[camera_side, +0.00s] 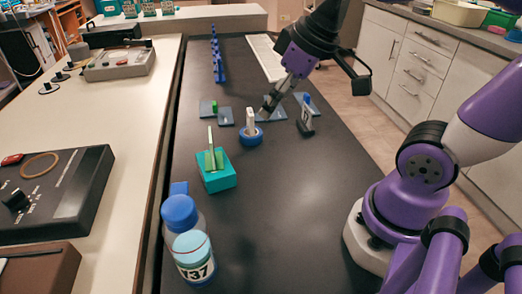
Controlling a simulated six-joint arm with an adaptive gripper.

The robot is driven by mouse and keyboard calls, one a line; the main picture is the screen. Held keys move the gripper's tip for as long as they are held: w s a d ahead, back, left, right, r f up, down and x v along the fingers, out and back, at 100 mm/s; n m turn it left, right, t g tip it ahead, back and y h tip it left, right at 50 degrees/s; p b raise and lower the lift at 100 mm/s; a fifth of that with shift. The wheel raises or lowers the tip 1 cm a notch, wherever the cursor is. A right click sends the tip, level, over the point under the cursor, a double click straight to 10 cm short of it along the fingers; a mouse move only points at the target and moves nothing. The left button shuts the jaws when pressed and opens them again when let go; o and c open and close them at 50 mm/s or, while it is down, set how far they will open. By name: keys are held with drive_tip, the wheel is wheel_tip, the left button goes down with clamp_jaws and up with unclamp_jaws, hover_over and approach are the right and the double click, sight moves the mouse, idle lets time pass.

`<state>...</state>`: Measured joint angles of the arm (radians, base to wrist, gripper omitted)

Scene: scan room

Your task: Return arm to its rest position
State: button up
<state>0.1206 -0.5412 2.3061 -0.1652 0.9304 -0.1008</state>
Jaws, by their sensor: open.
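My gripper (268,108) points down and left from the purple arm, with its fingertips low over the dark bench top. It is open, and I see nothing held in it. The fingertips are small in this view. They are just right of a white upright piece (250,117) standing in a blue ring-shaped base (251,138). I cannot tell whether they touch it. A blue-grey plate (273,115) lies behind the fingertips and is partly covered by them.
A teal block (216,179) with green uprights stands front left of the ring. Small plates (225,117) and a dark holder (306,126) flank the gripper. Blue pieces (217,60) line the back. The front centre is clear.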

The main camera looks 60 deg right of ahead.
drive_tip(key=shift+s+f+m+h, duration=0.15)
drive_tip(key=shift+s+f+m, duration=0.3)
drive_tip(key=shift+s, duration=0.4)
drive_tip(key=shift+s+f+m+h, duration=0.15)
drive_tip(key=shift+s+f+m, duration=0.25)
drive_tip(key=shift+s, duration=0.4)
